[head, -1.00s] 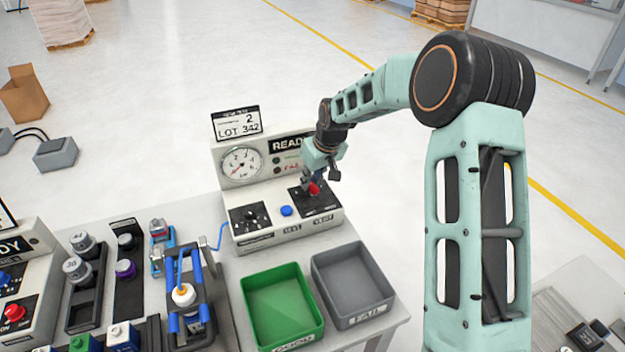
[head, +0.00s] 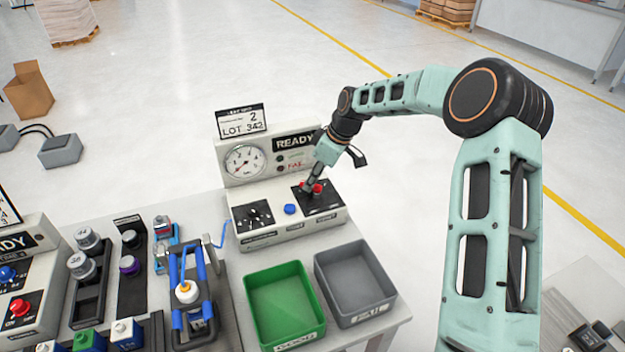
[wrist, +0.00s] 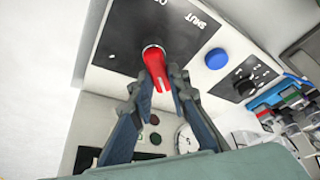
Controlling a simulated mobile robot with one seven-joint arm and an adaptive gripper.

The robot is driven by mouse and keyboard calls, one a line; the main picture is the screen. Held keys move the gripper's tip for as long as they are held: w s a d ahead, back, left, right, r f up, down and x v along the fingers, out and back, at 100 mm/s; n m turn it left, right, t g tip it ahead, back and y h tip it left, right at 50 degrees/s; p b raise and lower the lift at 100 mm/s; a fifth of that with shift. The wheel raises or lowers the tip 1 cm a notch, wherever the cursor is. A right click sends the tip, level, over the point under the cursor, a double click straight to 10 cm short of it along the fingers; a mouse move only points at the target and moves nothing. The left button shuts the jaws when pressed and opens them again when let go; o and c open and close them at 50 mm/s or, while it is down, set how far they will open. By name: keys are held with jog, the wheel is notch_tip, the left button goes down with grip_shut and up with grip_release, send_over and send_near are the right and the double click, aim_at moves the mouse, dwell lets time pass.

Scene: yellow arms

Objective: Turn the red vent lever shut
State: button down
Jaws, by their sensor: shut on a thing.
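The red vent lever (head: 318,187) is on the black plate at the right of the tester's sloped front. In the wrist view the red lever (wrist: 155,65) sits between my fingertips, its round hub on the black plate marked SHUT. My gripper (head: 310,186) is shut on the lever, and the fingers (wrist: 161,88) touch it from both sides. The fingers hide part of the lever in the head view. The tester (head: 290,229) shows a round gauge (head: 245,161) and a READY sign.
A blue button (head: 290,209) and a black knob panel (head: 254,216) are left of the lever. A green tray (head: 318,335) and a grey tray (head: 388,295) stand in front. A blue clamp fixture (head: 207,290) stands to the left.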

dwell(0.4)
jog(key=c, duration=1.8)
grip_release()
jog(key=shift+c, duration=0.2)
jog(key=v, duration=1.2)
